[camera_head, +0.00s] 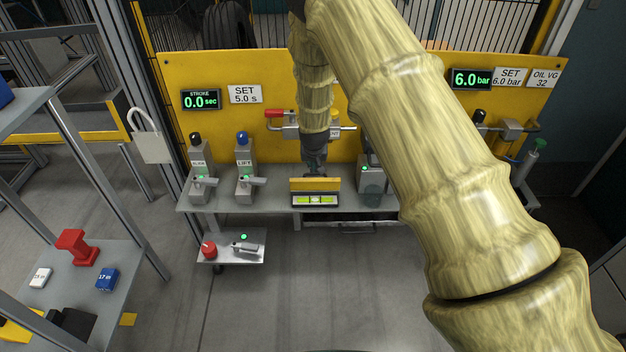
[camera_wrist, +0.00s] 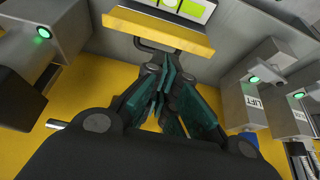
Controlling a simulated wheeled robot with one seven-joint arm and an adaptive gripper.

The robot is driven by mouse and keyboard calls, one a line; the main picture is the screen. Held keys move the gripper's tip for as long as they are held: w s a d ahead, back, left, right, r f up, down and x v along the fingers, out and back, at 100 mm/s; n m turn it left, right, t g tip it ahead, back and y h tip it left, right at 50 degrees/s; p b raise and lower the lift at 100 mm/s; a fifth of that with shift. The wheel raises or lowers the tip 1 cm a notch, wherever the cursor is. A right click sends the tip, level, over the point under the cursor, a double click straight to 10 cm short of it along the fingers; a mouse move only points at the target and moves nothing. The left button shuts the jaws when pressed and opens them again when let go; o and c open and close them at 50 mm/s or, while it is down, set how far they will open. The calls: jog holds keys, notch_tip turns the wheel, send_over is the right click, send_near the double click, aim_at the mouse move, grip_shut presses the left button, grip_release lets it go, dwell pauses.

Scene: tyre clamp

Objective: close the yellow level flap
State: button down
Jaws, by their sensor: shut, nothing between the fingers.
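The yellow flap (camera_head: 315,184) stands up behind the level box (camera_head: 315,200) on the grey bench, and the green-yellow vial below it is uncovered. In the wrist view the yellow flap (camera_wrist: 150,33) shows as a bar at the top, with part of the lit level face (camera_wrist: 193,8) beyond it. My gripper (camera_head: 315,168) points down just behind the flap. In the wrist view my gripper (camera_wrist: 163,75) has its teal fingers together and empty, close to the flap. Whether the fingers touch the flap cannot be told.
A LIFT valve post (camera_head: 244,170) and another lever post (camera_head: 200,172) stand left of the level. A grey unit with a green light (camera_head: 369,175) stands to the right. The yellow panel (camera_head: 220,125) rises behind.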

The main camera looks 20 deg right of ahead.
aim_at(313, 174)
jog(key=b+x, duration=0.1)
jog(key=x, duration=0.5)
jog(key=b+x, duration=0.1)
jog(key=x, duration=0.3)
jog(key=shift+w+r+b, duration=0.2)
jog(key=shift+w+b, duration=0.1)
jog(key=shift+w, duration=0.1)
